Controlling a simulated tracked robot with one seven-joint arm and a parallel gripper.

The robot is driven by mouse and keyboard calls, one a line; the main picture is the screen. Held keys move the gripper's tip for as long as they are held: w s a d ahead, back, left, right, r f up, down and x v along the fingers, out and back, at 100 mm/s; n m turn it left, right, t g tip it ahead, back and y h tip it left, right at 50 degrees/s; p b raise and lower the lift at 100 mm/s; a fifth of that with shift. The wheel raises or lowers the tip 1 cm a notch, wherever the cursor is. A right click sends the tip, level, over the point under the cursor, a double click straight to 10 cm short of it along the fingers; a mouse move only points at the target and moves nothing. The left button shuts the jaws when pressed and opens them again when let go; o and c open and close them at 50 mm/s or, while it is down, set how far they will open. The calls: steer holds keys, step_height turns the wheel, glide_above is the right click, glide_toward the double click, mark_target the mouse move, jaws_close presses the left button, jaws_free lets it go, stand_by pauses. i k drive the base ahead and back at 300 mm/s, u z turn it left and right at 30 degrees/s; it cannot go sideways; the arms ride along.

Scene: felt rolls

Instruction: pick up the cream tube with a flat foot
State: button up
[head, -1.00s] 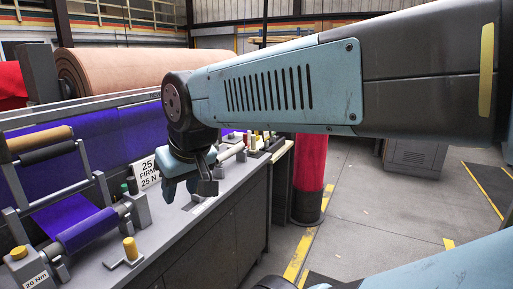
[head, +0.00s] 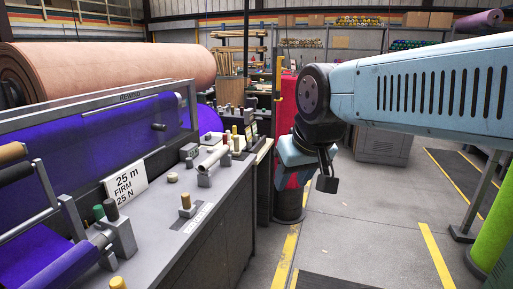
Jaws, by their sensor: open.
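A pale cream tube (head: 213,158) lies slanted on grey blocks on the bench top in the head view, left of my gripper. I cannot make out a flat foot on it. A short cream stub (head: 172,177) and a tan peg on a grey base (head: 186,201) are nearer on the same bench. My gripper (head: 306,182) hangs at the end of my arm, right of the bench and over the aisle side. It is open and apart from the tube, with nothing seen between its jaws.
The grey bench (head: 225,198) carries a sign (head: 126,184), purple felt (head: 95,135) and several pegs. A large tan roll (head: 120,68) lies behind. A red roll (head: 287,120) stands behind my gripper.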

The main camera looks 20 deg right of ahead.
mark_target(236, 152)
steer(key=z, duration=0.15)
steer(key=i, duration=0.6)
steer(key=u, duration=0.15)
steer(key=k, duration=0.6)
steer(key=z, duration=1.4)
steer(key=i, duration=1.05)
steer(key=z, duration=0.15)
